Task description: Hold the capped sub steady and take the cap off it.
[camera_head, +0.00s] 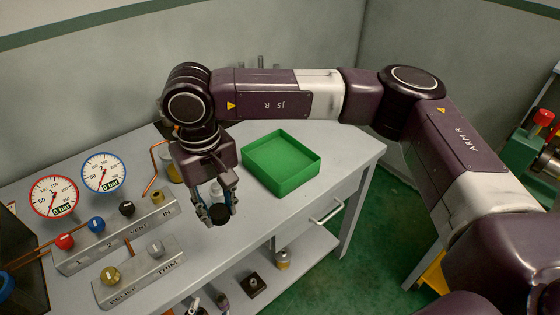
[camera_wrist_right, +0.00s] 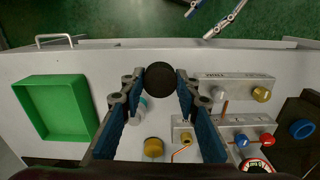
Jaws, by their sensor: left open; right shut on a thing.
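My right gripper (camera_head: 219,207) is shut on a black round piece (camera_head: 218,214), held above the bench near its front edge. In the right wrist view the piece (camera_wrist_right: 161,78) shows as a dark disc between the fingertips of my right gripper (camera_wrist_right: 160,88). I cannot tell whether it is the capped sub or only its cap, as the rest is hidden. My left gripper (camera_head: 207,302) is open at the bottom edge of the head view. Its fingers also show at the top of the right wrist view (camera_wrist_right: 198,26), apart from the black piece.
A green tray (camera_head: 278,168), empty, sits on the bench right of my right gripper. A valve panel (camera_head: 120,232) and a lower relief and trim panel (camera_head: 135,272) stand left, with two gauges (camera_head: 103,172) behind.

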